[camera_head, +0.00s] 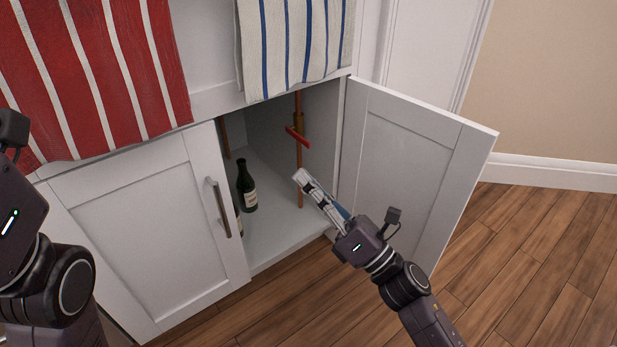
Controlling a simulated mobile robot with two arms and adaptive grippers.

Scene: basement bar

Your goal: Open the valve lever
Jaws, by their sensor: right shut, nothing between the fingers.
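The red valve lever (297,137) sits on a thin vertical copper pipe (299,175) inside the open cabinet. The lever is tilted, sloping down to the right across the pipe. A small brass-coloured valve body (299,119) shows just above it. My right gripper (301,178) is shut and empty at the cabinet opening, with its fingertips a little below the lever in the picture and apart from it. My left arm comes in at the left edge; its gripper fingers are out of the picture.
The right cabinet door (407,165) stands open beside my right arm. The left door (150,240) is closed. A dark bottle (246,187) stands inside on the cabinet floor. A red striped towel (100,75) and a blue striped towel (293,45) hang above.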

